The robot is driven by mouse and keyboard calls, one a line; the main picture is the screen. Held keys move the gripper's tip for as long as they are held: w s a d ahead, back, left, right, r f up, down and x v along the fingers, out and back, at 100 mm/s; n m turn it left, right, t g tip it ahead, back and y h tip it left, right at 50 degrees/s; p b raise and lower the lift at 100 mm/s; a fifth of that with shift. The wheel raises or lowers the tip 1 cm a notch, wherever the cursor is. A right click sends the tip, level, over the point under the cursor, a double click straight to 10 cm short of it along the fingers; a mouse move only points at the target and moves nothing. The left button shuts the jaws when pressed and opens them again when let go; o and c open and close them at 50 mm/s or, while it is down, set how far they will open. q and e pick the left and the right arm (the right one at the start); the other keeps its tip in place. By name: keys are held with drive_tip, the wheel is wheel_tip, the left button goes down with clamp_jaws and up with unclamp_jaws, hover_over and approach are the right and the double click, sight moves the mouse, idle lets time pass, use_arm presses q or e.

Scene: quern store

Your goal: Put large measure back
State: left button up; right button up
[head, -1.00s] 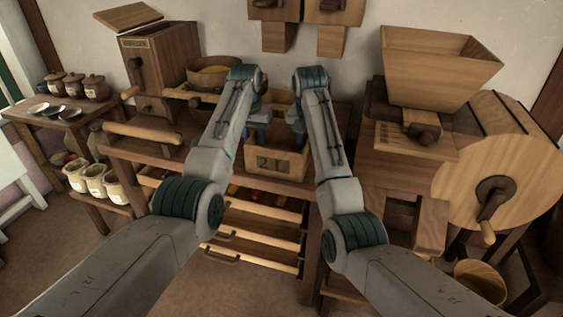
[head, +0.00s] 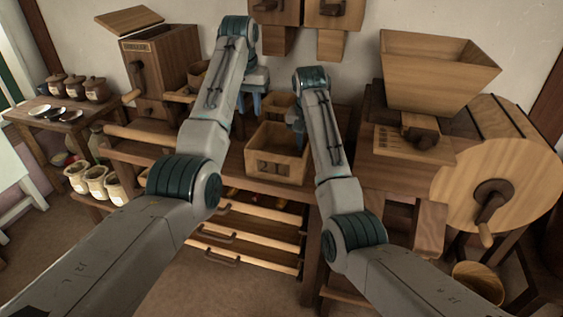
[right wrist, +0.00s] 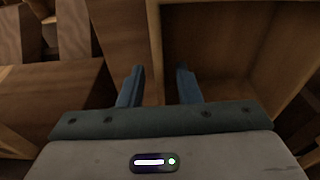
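A large open wooden box (head: 277,169), which looks like the large measure, stands upright on the workbench between my arms. My right gripper (head: 296,138) is at the box's right wall, partly hidden by my arm. In the right wrist view my right fingers (right wrist: 159,84) are apart, on either side of a wooden wall edge (right wrist: 153,45), with a box interior beside it.
A smaller wooden box (head: 279,103) stands behind the large one. A hopper mill (head: 440,70) and big round drum (head: 500,165) are at right. A lidded wooden cabinet (head: 160,65) is at back left.

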wheel_tip(320, 180, up, 28)
drive_tip(key=p, duration=2.8)
drive_tip(key=d, duration=0.4)
drive_tip(key=shift+s+d+r, duration=0.25)
drive_tip(key=shift+s+r, duration=0.15)
drive_tip(key=shift+a, duration=0.15)
